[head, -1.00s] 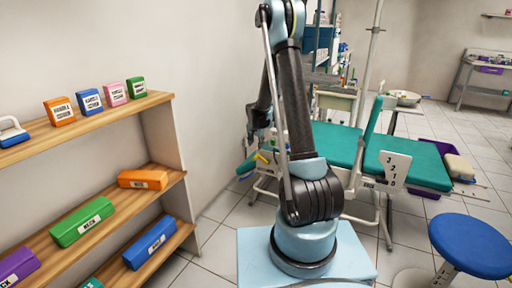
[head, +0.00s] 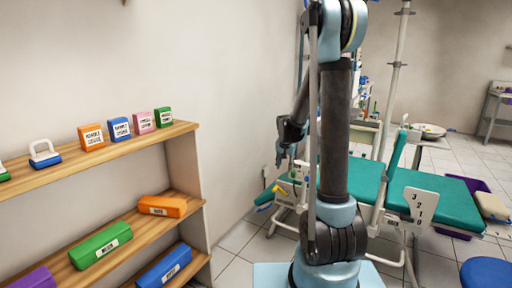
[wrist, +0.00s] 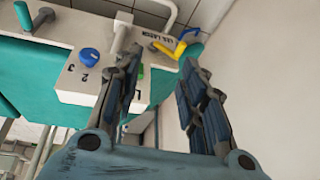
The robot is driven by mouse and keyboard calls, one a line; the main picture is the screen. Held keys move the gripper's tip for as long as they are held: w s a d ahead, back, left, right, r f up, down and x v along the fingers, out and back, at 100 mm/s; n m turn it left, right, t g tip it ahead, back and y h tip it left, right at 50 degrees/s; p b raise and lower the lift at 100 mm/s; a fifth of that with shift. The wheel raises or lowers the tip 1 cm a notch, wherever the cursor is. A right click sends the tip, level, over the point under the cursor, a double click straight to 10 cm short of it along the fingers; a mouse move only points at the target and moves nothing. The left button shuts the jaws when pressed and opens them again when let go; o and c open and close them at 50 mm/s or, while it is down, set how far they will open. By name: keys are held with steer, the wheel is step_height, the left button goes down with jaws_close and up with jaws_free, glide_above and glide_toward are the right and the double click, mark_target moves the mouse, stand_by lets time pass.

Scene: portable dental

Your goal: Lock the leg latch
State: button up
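The leg latch shows in the wrist view as a yellow lever (wrist: 166,50) on a white panel (wrist: 118,42), beside lettering that appears to read "LEG LATCH" (wrist: 168,38). In the head view the yellow lever (head: 279,189) is small, at the left end of the green dental chair (head: 445,196). My gripper (wrist: 158,75) is open and empty, its fingertips just short of the lever in the wrist picture. I cannot tell the exact distance. In the head view my gripper (head: 285,158) hangs above the lever, partly behind my arm.
A blue knob (wrist: 89,57) with numbers beside it sits on a white box left of my fingers. A plain wall (wrist: 240,70) is close on the right. Wooden shelves (head: 130,148) with coloured boxes stand at left in the head view. A blue stool (head: 486,273) stands at front right.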

steer(key=s+d+r+n, duration=0.1)
steer(key=s+r, duration=0.1)
steer(key=s, duration=0.8)
steer(key=s+d+r+n+g, duration=0.1)
steer(key=s+d+r, duration=0.1)
steer(key=s, duration=0.8)
steer(key=s+d+r+n, duration=0.1)
steer(key=s+r+n, duration=0.15)
steer(key=s, duration=0.75)
steer(key=s+f+g, duration=0.1)
steer(key=s+f, duration=0.3)
steer(key=s, duration=0.6)
steer(key=w+r, duration=0.7)
steer(key=w, duration=0.5)
steer(key=m+h, duration=0.4)
steer(key=m, duration=0.1)
glide_above(274, 188)
steer(key=s+a, duration=0.3)
steer(key=a, duration=0.5)
step_height(274, 188, down, 17)
steer(key=x, duration=1.7)
steer(key=shift+d, duration=0.4)
